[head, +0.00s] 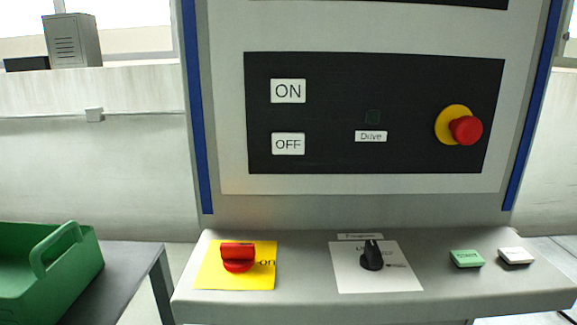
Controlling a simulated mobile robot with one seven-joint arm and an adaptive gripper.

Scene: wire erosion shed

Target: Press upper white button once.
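The upper white button (288,91) is marked ON and sits on the black panel of the machine, at the panel's upper left. A second white button (288,144), marked OFF, sits directly below it. The black panel (330,105) faces me and nothing covers either button. My gripper is not in view.
A red emergency knob (466,130) on a yellow ring sticks out at the panel's right. The ledge (310,300) below carries a red rotary switch (238,257), a black knob (371,256), a green button (466,259) and a white button (515,256). A green crate (75,275) stands left.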

